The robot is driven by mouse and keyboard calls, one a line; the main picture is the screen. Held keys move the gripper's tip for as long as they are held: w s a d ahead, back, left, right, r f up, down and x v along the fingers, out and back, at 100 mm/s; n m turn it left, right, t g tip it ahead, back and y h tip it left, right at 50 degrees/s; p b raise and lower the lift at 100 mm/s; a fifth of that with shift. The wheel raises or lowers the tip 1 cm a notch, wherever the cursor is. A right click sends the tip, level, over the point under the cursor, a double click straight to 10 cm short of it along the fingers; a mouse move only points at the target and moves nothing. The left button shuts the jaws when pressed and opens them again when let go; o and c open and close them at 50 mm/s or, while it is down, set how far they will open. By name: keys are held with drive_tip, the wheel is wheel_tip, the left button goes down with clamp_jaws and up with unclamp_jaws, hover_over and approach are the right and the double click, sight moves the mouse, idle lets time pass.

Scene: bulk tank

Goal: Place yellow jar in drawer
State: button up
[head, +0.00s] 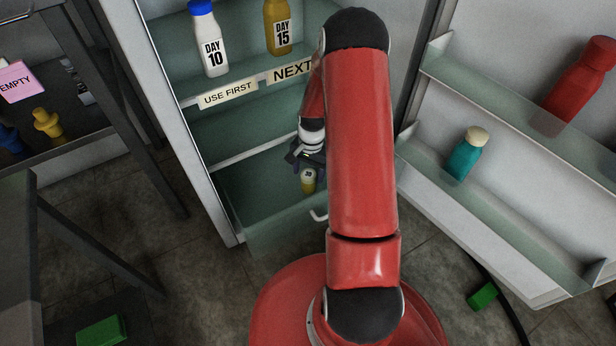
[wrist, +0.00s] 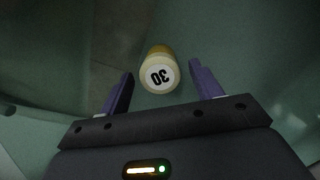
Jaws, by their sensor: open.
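The yellow jar (head: 308,184) stands inside the clear drawer (head: 270,226) at the bottom of the fridge. In the wrist view the jar (wrist: 157,58) shows its pale lid marked 30, beyond the fingers and centred on the gap between them. My gripper (head: 306,164) is just above the jar, with its fingers (wrist: 160,76) spread apart and a gap visible on both sides of the lid. I see no finger touching the jar. My arm hides part of the drawer's right side.
A white DAY 10 bottle (head: 208,40) and a yellow DAY 15 bottle (head: 278,26) stand on the shelf above. The open fridge door at right holds a teal jar (head: 466,153) and a red bottle (head: 580,85). Green blocks (head: 482,296) lie on the floor.

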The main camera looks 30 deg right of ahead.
drive_tip(key=r, duration=0.2)
drive_tip(key=r+p, duration=0.1)
drive_tip(key=r, duration=0.4)
drive_tip(key=shift+w+d+r, duration=0.25)
drive_tip(key=shift+d+r, duration=0.1)
drive_tip(key=shift+d, duration=0.05)
drive_tip(key=s+a+r+n+t+h, duration=0.1)
drive_tip(key=s+a+r+n, duration=0.15)
drive_tip(key=r, duration=0.45)
drive_tip(key=s+a+r+n+t, duration=0.1)
drive_tip(key=s+a+r, duration=0.15)
drive_tip(key=r, duration=0.45)
drive_tip(key=s+a+r+n+t+h, duration=0.1)
drive_tip(key=a+r+n, duration=0.15)
drive_tip(key=r, duration=0.55)
drive_tip(key=s+a+r+n+t, duration=0.1)
drive_tip(key=s+a+r+n, duration=0.1)
drive_tip(key=s, duration=0.6)
drive_tip(key=s+a+r+n+t, duration=0.2)
drive_tip(key=s+a+r, duration=0.3)
drive_tip(key=s+r, duration=0.1)
drive_tip(key=shift+s+r+n+y, duration=0.3)
drive_tip(key=shift+s+n+y, duration=0.1)
drive_tip(key=shift+s, duration=0.45)
drive_tip(key=shift+r, duration=0.15)
wheel_tip(320, 180, up, 9)
drive_tip(key=p, duration=0.9)
